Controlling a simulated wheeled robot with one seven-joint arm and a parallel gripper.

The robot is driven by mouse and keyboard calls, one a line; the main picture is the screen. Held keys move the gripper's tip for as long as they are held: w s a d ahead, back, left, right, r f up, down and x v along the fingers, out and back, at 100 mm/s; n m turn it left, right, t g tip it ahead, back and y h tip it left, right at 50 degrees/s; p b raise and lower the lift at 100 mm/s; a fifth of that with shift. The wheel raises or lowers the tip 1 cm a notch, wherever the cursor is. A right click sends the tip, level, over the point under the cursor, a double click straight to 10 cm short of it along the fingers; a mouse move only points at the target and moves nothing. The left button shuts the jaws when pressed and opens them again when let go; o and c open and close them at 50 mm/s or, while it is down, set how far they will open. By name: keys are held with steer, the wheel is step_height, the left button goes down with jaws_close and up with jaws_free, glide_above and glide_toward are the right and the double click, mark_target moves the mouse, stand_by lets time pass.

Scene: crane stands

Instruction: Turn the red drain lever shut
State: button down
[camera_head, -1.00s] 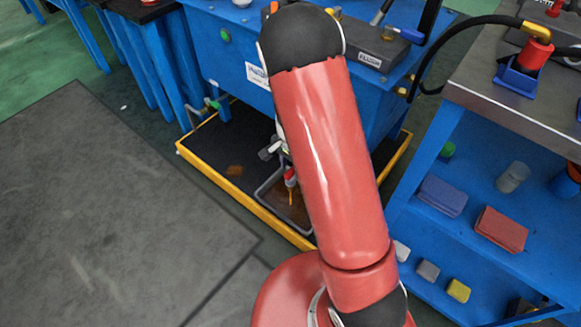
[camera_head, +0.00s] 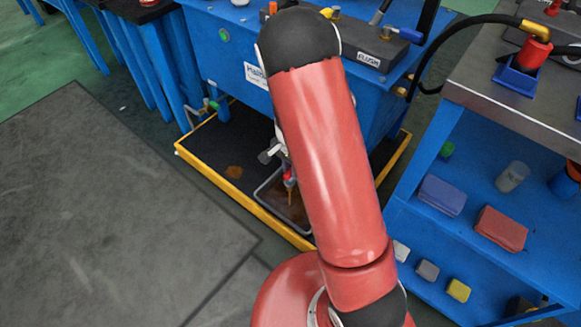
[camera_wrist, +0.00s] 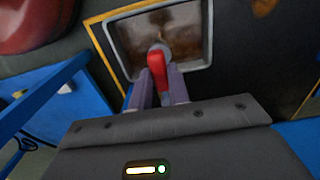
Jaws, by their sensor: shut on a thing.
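The red drain lever (camera_wrist: 157,66) shows in the wrist view between the two purple-grey fingers of my gripper (camera_wrist: 161,88), which is shut on it. In the head view, a small red part of the lever (camera_head: 288,176) shows just left of my red arm, which hides most of the gripper and the valve. An orange-brown streak (camera_head: 290,196) hangs below the lever, over a grey drip tray (camera_head: 266,201). The same tray (camera_wrist: 118,45) lies under the lever in the wrist view, with brown liquid in it.
A black floor pan with a yellow rim (camera_head: 235,203) surrounds the tray under the blue machine (camera_head: 215,60). A blue shelf cart (camera_head: 455,240) with blocks stands close on the right. Open floor with a dark mat (camera_head: 110,210) lies to the left.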

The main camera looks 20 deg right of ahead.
steer(key=s+d+n+b, duration=0.1)
steer(key=d+n+b, duration=0.2)
steer(key=n, duration=1.5)
steer(key=shift+d, duration=2.2)
steer(key=c, duration=1.3)
jaws_free()
